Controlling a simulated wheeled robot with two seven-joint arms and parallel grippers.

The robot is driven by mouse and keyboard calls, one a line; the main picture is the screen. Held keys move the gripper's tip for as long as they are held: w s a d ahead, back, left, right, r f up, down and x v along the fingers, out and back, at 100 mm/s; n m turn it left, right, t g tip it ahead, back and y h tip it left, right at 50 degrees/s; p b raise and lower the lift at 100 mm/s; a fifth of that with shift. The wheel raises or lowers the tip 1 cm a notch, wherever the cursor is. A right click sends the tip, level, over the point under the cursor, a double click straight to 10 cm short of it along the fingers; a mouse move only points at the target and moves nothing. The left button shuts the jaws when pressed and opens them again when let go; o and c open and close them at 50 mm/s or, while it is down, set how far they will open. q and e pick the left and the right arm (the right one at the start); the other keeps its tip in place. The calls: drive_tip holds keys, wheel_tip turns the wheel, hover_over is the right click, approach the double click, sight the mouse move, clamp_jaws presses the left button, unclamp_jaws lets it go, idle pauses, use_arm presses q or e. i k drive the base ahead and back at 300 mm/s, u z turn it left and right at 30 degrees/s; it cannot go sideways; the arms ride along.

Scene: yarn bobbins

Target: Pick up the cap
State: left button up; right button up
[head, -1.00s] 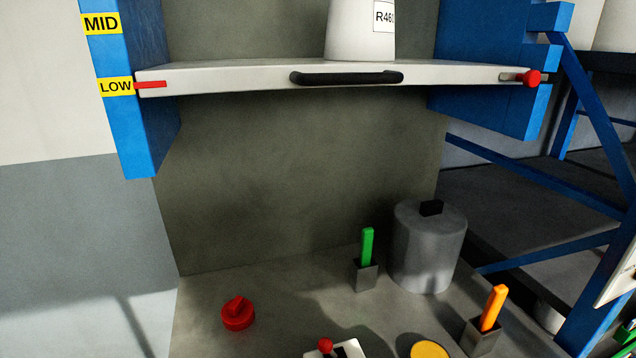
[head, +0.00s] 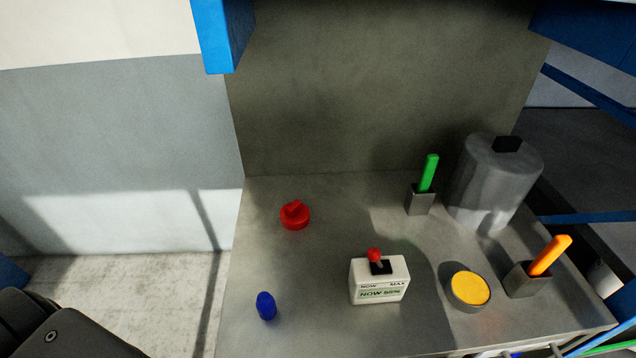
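A red round piece with a raised grip bar on top (head: 295,216) lies on the grey worktop, left of the middle and towards the back wall; it looks like the cap. Nothing touches it. A small blue rounded piece (head: 266,306) stands near the worktop's left edge, in front of the red piece; I cannot tell what it is. A dark part of my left arm shows at the bottom left corner, off the worktop. Neither of my grippers shows.
A white box with a red-knobbed lever (head: 380,278) stands mid-worktop. To its right are a round tin with a yellow top (head: 469,290), a holder with an orange stick (head: 528,279), a holder with a green stick (head: 420,200) and a grey cylinder (head: 492,185). The worktop's front left is mostly clear.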

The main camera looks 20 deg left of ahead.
sight(295, 216)
drive_tip(key=u, duration=2.1)
drive_tip(key=k, duration=1.2)
drive_tip(key=z, duration=1.45)
drive_tip(key=i, duration=0.5)
